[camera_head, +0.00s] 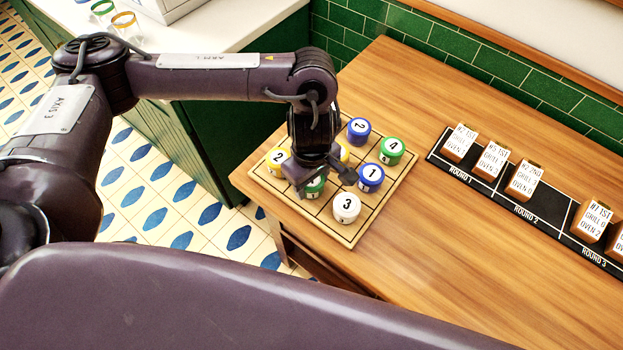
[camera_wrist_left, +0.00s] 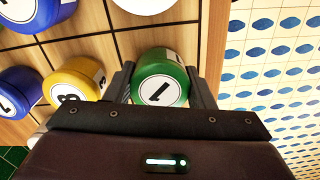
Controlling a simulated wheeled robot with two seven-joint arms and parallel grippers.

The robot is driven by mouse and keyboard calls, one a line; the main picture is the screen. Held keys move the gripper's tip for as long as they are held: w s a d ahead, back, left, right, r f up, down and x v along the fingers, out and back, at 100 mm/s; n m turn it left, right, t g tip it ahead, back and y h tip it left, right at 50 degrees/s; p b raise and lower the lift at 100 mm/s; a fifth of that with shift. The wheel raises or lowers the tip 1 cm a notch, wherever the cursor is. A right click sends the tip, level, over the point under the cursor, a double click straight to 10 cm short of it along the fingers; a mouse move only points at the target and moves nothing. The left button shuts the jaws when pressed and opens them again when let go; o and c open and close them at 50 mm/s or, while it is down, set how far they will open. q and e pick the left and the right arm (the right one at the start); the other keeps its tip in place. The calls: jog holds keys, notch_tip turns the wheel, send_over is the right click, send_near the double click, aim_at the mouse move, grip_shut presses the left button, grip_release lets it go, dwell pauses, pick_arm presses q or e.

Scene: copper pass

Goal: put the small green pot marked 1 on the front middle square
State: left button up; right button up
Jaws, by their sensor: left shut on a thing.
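The small green pot marked 1 (camera_head: 315,188) is between the fingers of my left gripper (camera_head: 322,180). In the left wrist view the green pot (camera_wrist_left: 162,82) shows its white top with the 1, with a finger on each side. It is at or just over the front middle square of the wooden grid board (camera_head: 350,239), between a yellow pot marked 2 (camera_head: 277,158) and a white pot marked 3 (camera_head: 346,206). I cannot tell whether its base touches the board. My right gripper is not in view.
Close behind stand a yellow pot (camera_head: 344,152), a blue pot marked 1 (camera_head: 371,176), a blue pot marked 2 (camera_head: 359,130) and a green pot marked 4 (camera_head: 391,149). A black strip (camera_head: 546,207) with labelled blocks lies right. The wooden table between is clear.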

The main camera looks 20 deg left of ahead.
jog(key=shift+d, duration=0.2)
pick_arm(q)
jog(key=shift+f, duration=0.1)
jog(key=o, duration=0.6)
jog(key=shift+f, duration=0.1)
jog(key=o, duration=0.5)
jog(key=shift+c, duration=0.2)
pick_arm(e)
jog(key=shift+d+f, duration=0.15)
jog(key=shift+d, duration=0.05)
pick_arm(q)
jog(key=shift+r, duration=0.5)
notch_tip(320, 180, up, 12)
jog(key=shift+f, duration=0.25)
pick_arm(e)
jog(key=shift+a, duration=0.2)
pick_arm(q)
jog(key=shift+s, duration=0.1)
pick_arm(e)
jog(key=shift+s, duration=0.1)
